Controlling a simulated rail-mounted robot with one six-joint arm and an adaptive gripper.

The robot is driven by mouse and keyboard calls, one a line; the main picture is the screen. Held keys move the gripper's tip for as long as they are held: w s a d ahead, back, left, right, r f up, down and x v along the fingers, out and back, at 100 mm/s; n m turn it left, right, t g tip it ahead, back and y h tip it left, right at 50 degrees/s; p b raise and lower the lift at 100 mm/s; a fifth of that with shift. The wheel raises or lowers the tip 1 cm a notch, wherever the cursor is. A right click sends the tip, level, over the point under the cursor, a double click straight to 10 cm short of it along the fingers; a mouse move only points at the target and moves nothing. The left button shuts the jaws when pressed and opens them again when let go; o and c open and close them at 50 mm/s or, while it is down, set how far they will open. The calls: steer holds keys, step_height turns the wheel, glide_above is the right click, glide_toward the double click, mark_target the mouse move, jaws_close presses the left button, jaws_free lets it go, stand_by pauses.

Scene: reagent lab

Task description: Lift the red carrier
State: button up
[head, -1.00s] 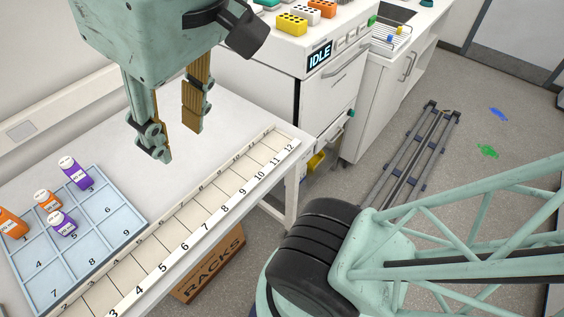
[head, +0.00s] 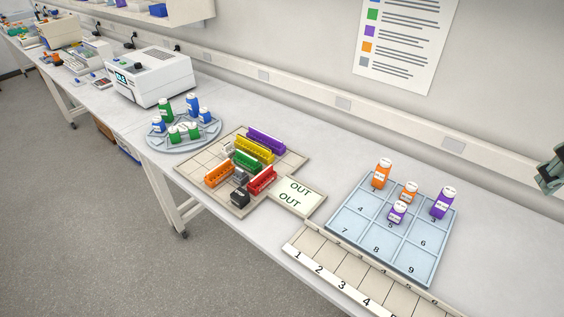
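The red carrier (head: 262,181) is a long slotted block lying on a beige gridded board (head: 196,180), near its right side by the OUT tile (head: 298,192). A dark block (head: 240,197) sits at its front left and a small grey block (head: 240,177) at its left. A green carrier (head: 247,161) and a yellow carrier (head: 254,149) lie behind it, with a purple carrier (head: 266,141) farthest back. An orange carrier (head: 219,174) lies to the left. Only a piece of my gripper (head: 550,177) shows at the right edge, far from the red carrier; its opening is hidden.
A blue numbered tray (head: 371,238) with orange and purple bottles stands right of the board. A numbered strip (head: 325,262) runs along the front edge. A round carousel (head: 183,143) with green and blue bottles and a white machine (head: 151,77) stand to the left.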

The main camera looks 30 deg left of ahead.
steer(key=w+a+n+t+p, duration=0.1)
steer(key=w+a+n, duration=0.25)
steer(key=w, duration=0.55)
steer(key=w+a+n+p, duration=0.1)
steer(key=w+a+n, duration=0.3)
steer(key=w, duration=0.5)
steer(key=w+a+f+n, duration=0.2)
steer(key=w+a, duration=0.5)
steer(key=n+g+p, duration=0.1)
steer(key=n+p, duration=0.3)
steer(key=n, duration=1.4)
glide_above(260, 174)
steer(key=s, duration=0.5)
step_height(260, 174, down, 26)
steer(key=shift+w+a+r+y, duration=0.15)
steer(key=shift+w+a+y, duration=0.05)
steer(key=shift+a+y, duration=0.1)
steer(key=shift+w, duration=0.1)
steer(key=shift+x, duration=4.3)
